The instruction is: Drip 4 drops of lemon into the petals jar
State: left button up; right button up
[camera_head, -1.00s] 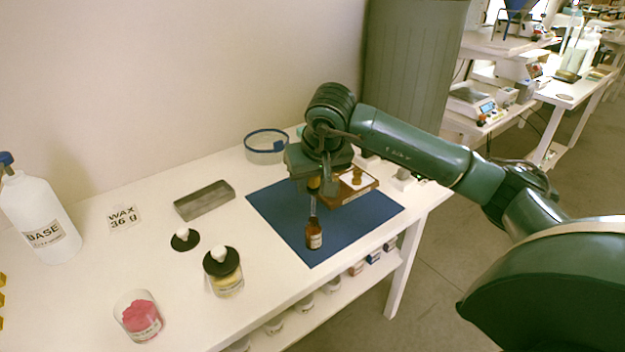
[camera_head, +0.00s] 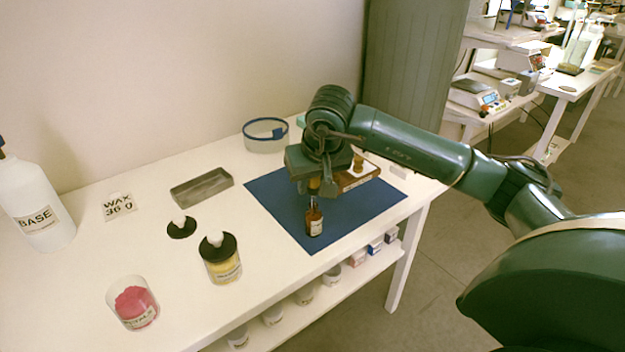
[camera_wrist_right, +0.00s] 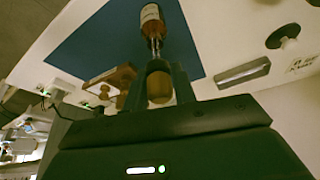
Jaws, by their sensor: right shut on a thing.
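My right gripper (camera_head: 314,186) is shut on the orange-brown bulb of a dropper, which shows between the fingers in the right wrist view (camera_wrist_right: 159,86). The dropper points down at a small amber bottle (camera_head: 314,224) standing upright on the blue mat. Its glass tube (camera_wrist_right: 156,46) reaches the bottle's neck, and its tip seems to be inside. The bottle's label (camera_wrist_right: 150,14) is too small to read. The petals jar (camera_head: 133,304) is a clear, open glass with pink petals at the front left. My left gripper is not in view.
A yellow-filled jar (camera_head: 223,269) with a black lid stands between mat and petals jar. A loose black lid (camera_head: 182,232), grey tray (camera_head: 202,188), BASE bottle (camera_head: 38,212) and blue-rimmed bowl (camera_head: 265,143) stand around. A wooden rack (camera_head: 358,177) sits behind my gripper.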

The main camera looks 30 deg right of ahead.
jog(key=shift+f, duration=0.45)
jog(key=shift+f+b, duration=0.35)
jog(key=shift+b, duration=0.2)
jog(key=shift+f+b, duration=0.4)
jog(key=shift+f, duration=0.1)
jog(key=shift+f+b, duration=0.3)
jog(key=shift+f, duration=0.1)
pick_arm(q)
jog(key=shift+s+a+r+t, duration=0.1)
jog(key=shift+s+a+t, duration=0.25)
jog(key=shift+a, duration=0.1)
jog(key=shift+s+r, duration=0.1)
pick_arm(e)
jog(key=o, duration=0.4)
jog(key=shift+c, duration=0.5)
